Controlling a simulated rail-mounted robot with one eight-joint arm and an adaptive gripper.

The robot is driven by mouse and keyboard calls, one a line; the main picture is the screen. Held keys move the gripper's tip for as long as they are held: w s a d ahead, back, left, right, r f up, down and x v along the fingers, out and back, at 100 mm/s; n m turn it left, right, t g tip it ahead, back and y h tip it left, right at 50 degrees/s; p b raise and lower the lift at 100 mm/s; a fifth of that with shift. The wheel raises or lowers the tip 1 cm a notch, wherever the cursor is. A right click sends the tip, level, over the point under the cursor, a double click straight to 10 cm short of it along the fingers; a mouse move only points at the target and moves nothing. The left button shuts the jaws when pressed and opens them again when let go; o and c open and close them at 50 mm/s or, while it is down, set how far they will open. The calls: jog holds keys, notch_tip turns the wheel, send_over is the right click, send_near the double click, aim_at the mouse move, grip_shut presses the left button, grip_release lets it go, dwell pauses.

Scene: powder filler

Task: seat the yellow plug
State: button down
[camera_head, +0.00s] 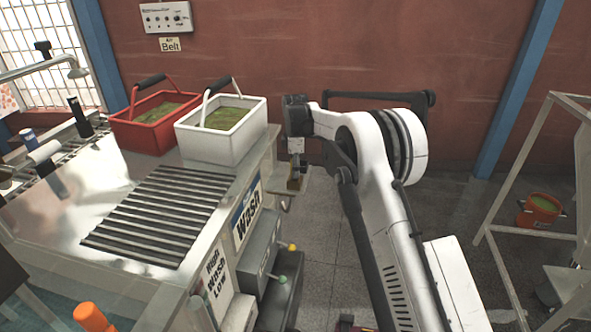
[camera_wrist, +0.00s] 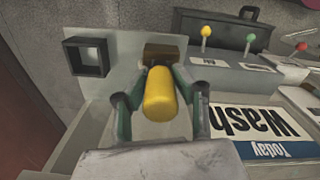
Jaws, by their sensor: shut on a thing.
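The yellow plug (camera_wrist: 160,96) is a rounded yellow cylinder between the fingers of my gripper (camera_wrist: 160,84) in the wrist view. My gripper is shut on it. A brown block (camera_wrist: 163,54) shows at the plug's far end; I cannot tell whether it is part of the plug. A dark square frame (camera_wrist: 69,57) with an opening stands on a pale plate to the left, apart from the plug. In the head view, my gripper (camera_head: 296,180) is low beside the right end of the wash counter; the yellow of the plug is not clear there.
A "Wash" sign (camera_wrist: 255,122) lies right of my gripper. Levers with a yellow knob (camera_wrist: 206,31) and a green knob (camera_wrist: 250,38) stand behind it. A white basket (camera_head: 252,128) and a red basket (camera_head: 150,137) sit on the counter.

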jog(key=shift+f+b, duration=0.55)
jog(key=shift+f, duration=0.35)
jog(key=c, duration=1.3)
grip_release()
jog(key=shift+r, duration=0.15)
notch_tip(320, 180, up, 12)
jog(key=shift+f, duration=0.1)
